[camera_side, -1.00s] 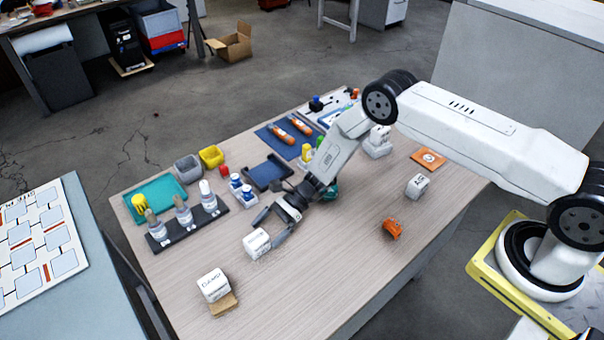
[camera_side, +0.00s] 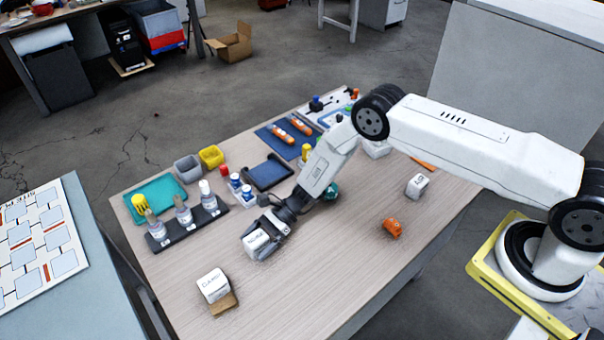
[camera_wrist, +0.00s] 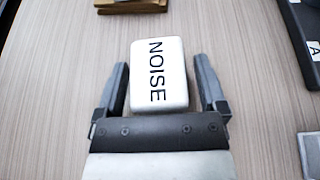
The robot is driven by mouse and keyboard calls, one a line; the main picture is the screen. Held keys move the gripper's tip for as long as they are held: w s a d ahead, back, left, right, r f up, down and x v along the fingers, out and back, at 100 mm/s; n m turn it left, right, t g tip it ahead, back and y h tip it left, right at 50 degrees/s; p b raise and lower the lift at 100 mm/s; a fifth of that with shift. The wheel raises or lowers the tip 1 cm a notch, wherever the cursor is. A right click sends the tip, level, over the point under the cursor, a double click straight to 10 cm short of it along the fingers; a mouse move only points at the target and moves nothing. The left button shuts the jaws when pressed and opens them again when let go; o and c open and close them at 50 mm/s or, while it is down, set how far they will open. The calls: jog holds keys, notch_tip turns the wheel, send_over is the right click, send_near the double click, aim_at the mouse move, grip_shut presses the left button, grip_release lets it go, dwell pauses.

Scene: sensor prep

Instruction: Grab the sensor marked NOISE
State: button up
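The sensor marked NOISE is a white block with rounded edges (camera_wrist: 158,75) lying on the wood-grain table in the wrist view. It also shows in the side view (camera_side: 257,243). My gripper (camera_wrist: 162,82) is open, with one finger on each side of the block. Small gaps show between the fingers and the block in the wrist view, so it is not gripped. In the side view my gripper (camera_side: 262,240) is low at the table around the block.
Another white block (camera_side: 213,285) sits by a wooden piece (camera_side: 224,303) at the front left. A black rack (camera_side: 190,228) of bottles stands behind my gripper. An orange part (camera_side: 393,228) and a white block (camera_side: 417,185) lie right. The table between is clear.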

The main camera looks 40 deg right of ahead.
grip_shut()
jog(key=shift+r, duration=0.15)
jog(key=shift+r, duration=0.7)
jog(key=s+d+r, duration=0.2)
jog(key=s+r, duration=0.3)
jog(key=s, duration=0.1)
jog(key=s+d+r, duration=0.3)
jog(key=s+r, duration=0.3)
jog(key=s, duration=0.1)
jog(key=shift+d+r, duration=0.15)
jog(key=shift+d, duration=0.1)
